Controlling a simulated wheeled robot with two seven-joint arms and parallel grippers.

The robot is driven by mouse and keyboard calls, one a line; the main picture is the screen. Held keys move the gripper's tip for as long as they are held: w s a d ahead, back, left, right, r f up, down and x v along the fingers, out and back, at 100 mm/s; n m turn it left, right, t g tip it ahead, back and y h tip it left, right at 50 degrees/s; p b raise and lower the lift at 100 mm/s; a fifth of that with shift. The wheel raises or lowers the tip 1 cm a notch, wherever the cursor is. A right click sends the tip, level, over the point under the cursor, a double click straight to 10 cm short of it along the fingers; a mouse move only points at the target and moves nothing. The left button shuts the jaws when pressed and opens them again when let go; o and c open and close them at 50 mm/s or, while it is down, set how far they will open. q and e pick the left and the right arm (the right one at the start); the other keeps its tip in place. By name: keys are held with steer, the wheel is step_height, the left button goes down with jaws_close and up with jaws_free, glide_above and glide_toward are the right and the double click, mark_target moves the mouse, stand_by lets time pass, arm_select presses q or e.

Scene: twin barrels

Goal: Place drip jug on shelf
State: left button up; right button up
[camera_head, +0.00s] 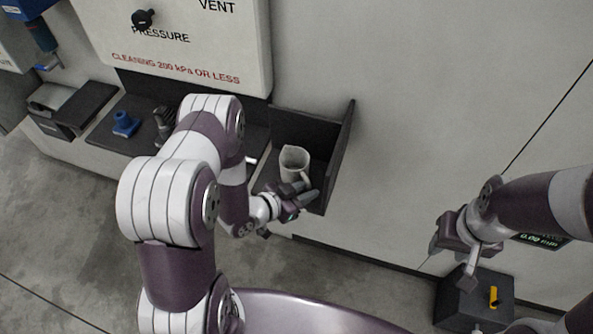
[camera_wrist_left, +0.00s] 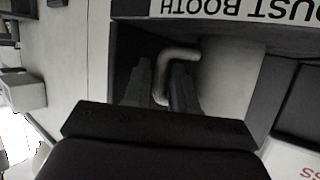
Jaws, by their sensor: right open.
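The drip jug (camera_head: 294,160) is a pale grey cup with a handle. It is in the dark open-topped bay (camera_head: 345,135) at the wall, right of centre in the head view. My left gripper (camera_head: 300,194) is at its handle, on the near side. In the left wrist view the curved handle (camera_wrist_left: 181,53) runs down between the two fingers of my left gripper (camera_wrist_left: 164,85), and the jug's pale body (camera_wrist_left: 228,82) is to the right. Whether the fingers press on the handle is unclear. My right gripper (camera_head: 455,252) is open and empty, away from the jug.
A dark ledge (camera_head: 105,135) left of the bay holds a blue part (camera_head: 125,123). A white panel (camera_head: 190,45) marked PRESSURE hangs above. A dark box with a yellow part (camera_head: 493,297) stands below my right gripper.

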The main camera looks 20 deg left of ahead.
arm_select(q)
steer(key=shift+w+d+f, duration=0.25)
steer(key=shift+w+f, duration=0.05)
steer(key=shift+w, duration=0.25)
steer(key=shift+s+d, duration=0.1)
steer(key=shift+c, duration=0.8)
jaws_close()
